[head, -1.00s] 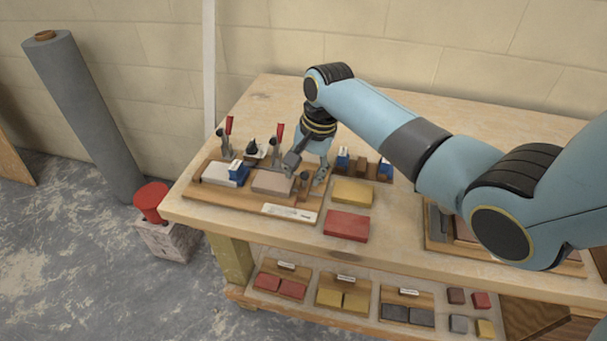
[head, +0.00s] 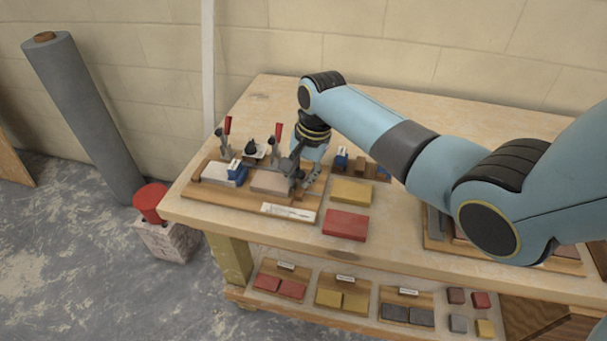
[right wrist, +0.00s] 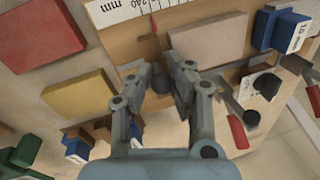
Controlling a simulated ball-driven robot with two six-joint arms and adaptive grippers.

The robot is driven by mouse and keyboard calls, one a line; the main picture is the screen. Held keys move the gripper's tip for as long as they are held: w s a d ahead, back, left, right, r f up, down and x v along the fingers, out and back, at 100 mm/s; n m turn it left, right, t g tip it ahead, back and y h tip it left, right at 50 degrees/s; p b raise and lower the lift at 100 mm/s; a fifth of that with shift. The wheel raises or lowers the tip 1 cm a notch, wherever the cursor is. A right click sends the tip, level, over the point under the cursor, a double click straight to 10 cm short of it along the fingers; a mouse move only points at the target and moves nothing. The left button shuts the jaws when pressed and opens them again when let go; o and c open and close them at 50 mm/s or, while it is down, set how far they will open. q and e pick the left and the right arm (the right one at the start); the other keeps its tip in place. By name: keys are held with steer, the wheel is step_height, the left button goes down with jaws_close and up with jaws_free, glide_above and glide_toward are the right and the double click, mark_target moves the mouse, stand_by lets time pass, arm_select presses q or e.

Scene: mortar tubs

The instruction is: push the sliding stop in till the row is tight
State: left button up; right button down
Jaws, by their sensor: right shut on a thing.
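A wooden fixture (head: 240,202) with a scale strip (head: 288,212) holds a row: a pale grey block (head: 216,173), a blue spacer (head: 236,171) and a pinkish-brown block (head: 270,182). In the right wrist view the pinkish-brown block (right wrist: 215,42) lies beside the blue spacer (right wrist: 278,30). My right gripper (head: 304,176) is at the row's right end. In the right wrist view my right gripper (right wrist: 160,80) is shut on the dark knob (right wrist: 160,84) of the sliding stop. The fingers hide most of the stop, so I cannot tell whether it touches the block. My left gripper is out of view.
Red-handled clamps (head: 226,128) stand behind the row. A yellow block (head: 351,191) and a red block (head: 346,224) lie right of the fixture. A lower shelf (head: 255,300) holds several blocks.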

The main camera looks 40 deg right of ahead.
mark_target(282, 182)
steer(key=w+a, duration=0.2)
steer(key=w, duration=0.1)
steer(key=shift+a+b, duration=0.3)
steer(key=shift+b, duration=0.05)
steer(key=shift+r, duration=0.1)
steer(key=c, duration=1.2)
jaws_free()
steer(key=shift+w, duration=0.15)
steer(key=shift+r, duration=0.15)
steer(key=r, duration=0.3)
steer(key=s+r, duration=0.1)
steer(key=r, duration=0.3)
steer(key=s+d+r, duration=0.1)
steer(key=r, duration=0.3)
steer(key=shift+s+r, duration=0.1)
steer(key=shift+r, duration=0.1)
